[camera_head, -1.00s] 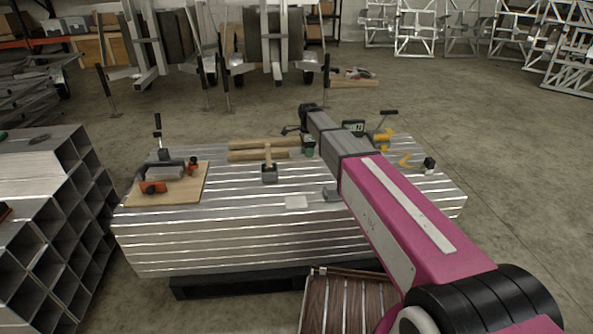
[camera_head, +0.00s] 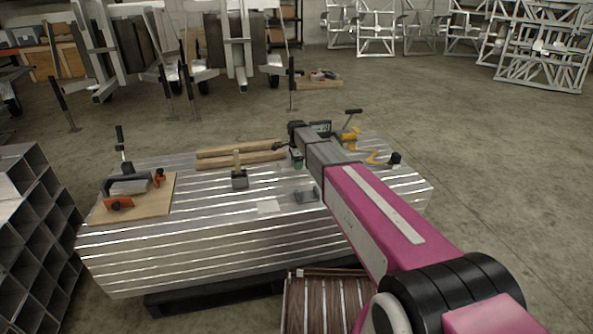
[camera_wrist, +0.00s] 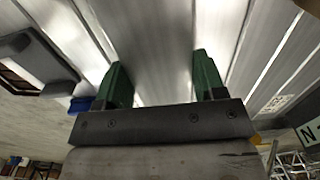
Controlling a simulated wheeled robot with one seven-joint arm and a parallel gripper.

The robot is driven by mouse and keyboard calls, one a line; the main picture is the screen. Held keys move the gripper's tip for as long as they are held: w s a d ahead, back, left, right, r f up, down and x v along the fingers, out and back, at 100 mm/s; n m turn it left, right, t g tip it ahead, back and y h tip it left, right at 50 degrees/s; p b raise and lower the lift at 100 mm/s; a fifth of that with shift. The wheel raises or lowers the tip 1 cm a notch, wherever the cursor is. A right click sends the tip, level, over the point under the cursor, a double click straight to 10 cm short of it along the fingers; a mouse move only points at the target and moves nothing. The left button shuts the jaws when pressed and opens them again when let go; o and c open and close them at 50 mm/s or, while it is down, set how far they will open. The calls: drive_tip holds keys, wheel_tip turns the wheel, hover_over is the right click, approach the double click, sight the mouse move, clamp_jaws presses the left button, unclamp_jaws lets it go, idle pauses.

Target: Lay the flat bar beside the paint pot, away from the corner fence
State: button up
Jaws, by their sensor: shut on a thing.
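My gripper shows in the wrist view (camera_wrist: 162,85) with a green finger on each side of a smooth grey metal strip, the flat bar (camera_wrist: 155,40); I take it as held. The bar is hard to tell from the striped metal beneath. In the head view my gripper (camera_head: 297,160) is low over the back middle of the aluminium stack, partly behind my arm, and the bar is not distinct there. A small black object (camera_head: 395,160) at the stack's right end may be the paint pot; I cannot tell. I cannot single out the corner fence with certainty.
The stack (camera_head: 190,250) carries a wooden board (camera_head: 150,205) with orange clamps, two timber strips (camera_head: 240,150), a grey block with a wooden handle (camera_head: 240,180), a white card (camera_head: 269,207), a grey bracket (camera_head: 307,195) and yellow clamps (camera_head: 350,137). Its front middle is mostly bare.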

sight(297, 174)
drive_tip(key=shift+f, duration=2)
drive_tip(key=shift+f, duration=0.15)
drive_tip(key=o, duration=1.3)
drive_tip(key=shift+c, duration=0.2)
wheel_tip(297, 174, up, 12)
drive_tip(key=s+d+f+n, duration=0.1)
drive_tip(key=s+d+n, duration=0.1)
drive_tip(key=s+d, duration=0.2)
drive_tip(key=s+d+f+n, duration=0.2)
drive_tip(key=s+d, duration=0.3)
drive_tip(key=s, duration=0.2)
drive_tip(key=s+d+f+n, duration=0.2)
drive_tip(key=s+d, duration=0.3)
drive_tip(key=shift+s+n, duration=0.35)
drive_tip(key=shift+n, duration=0.05)
drive_tip(key=s+d+f+n, duration=0.1)
drive_tip(key=s+d+n, duration=0.3)
drive_tip(key=s, duration=0.4)
drive_tip(key=s+d+f+n, duration=0.1)
drive_tip(key=s+d+n, duration=0.3)
drive_tip(key=s, duration=0.5)
drive_tip(key=shift+s+d+f, duration=0.15)
drive_tip(key=shift+d, duration=0.65)
